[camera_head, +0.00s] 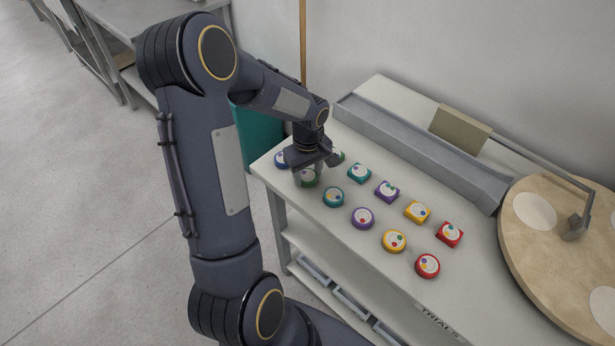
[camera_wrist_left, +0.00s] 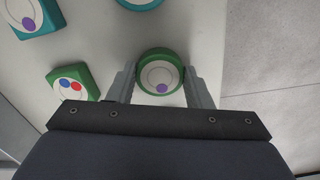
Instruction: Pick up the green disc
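The green disc (camera_wrist_left: 160,58) is round, with a white face and a purple dot. In the left wrist view it sits between the two fingers of my left gripper (camera_wrist_left: 160,76), one finger at each side, with no clear gap. Whether the fingers press on it cannot be told. In the head view my left gripper (camera_head: 318,168) points down over the disc (camera_head: 307,180), partly hiding it. The disc appears to be at table height. My right gripper is not in view.
A green square block (camera_wrist_left: 72,82) lies close to the left finger. Several coloured discs and blocks stand in two rows on the white table (camera_head: 330,232). A grey channel (camera_head: 425,150) runs behind, and a round wooden plate (camera_head: 560,265) is at right.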

